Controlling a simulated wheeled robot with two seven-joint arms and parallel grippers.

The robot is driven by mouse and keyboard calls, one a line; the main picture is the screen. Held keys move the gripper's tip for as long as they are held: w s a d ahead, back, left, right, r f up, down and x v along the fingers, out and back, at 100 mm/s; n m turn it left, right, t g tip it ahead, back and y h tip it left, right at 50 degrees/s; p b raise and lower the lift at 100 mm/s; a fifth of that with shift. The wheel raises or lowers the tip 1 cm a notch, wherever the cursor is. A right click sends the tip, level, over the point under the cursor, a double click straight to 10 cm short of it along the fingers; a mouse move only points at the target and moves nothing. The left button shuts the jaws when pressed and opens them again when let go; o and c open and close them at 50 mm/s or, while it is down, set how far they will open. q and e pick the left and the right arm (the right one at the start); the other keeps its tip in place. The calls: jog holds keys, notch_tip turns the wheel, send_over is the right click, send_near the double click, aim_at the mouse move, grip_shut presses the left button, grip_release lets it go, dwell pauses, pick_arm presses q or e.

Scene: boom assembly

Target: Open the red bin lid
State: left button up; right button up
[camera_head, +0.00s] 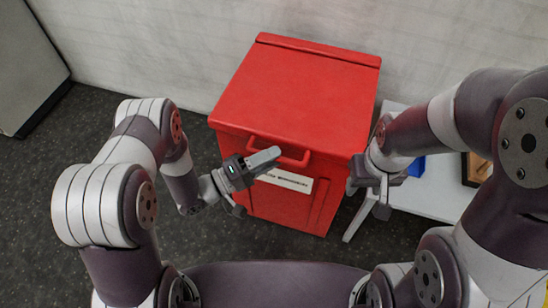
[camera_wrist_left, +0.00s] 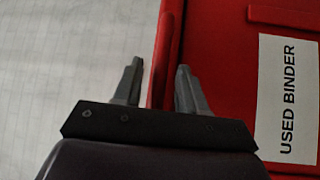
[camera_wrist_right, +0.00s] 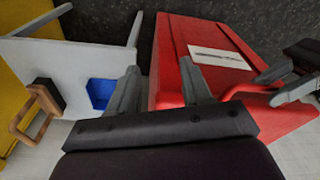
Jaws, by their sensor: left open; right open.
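The red bin (camera_head: 300,85) stands against the wall with its lid (camera_head: 305,90) closed. A red handle (camera_head: 292,160) sticks out at the lid's front edge, above a white label. My left gripper (camera_head: 259,181) is open at the handle, partly covering its left end. In the left wrist view a red strip (camera_wrist_left: 166,60) shows between the open fingers (camera_wrist_left: 158,85), beside the "USED BINDER" label (camera_wrist_left: 288,98). Contact cannot be told. My right gripper (camera_head: 367,198) is open and empty beside the bin's right front edge; its fingers (camera_wrist_right: 160,80) also show in the right wrist view.
A white table (camera_head: 430,190) stands right of the bin, with a blue object (camera_wrist_right: 101,93) and a wooden and black object (camera_wrist_right: 40,108) on it. A grey cabinet (camera_head: 28,65) stands at the far left. Dark floor is clear left of the bin.

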pick_arm(q)
jog(key=shift+w+d+r, duration=0.1)
jog(key=shift+w+d, duration=0.2)
jog(key=shift+d, duration=0.3)
pick_arm(e)
jog(key=shift+f, duration=0.1)
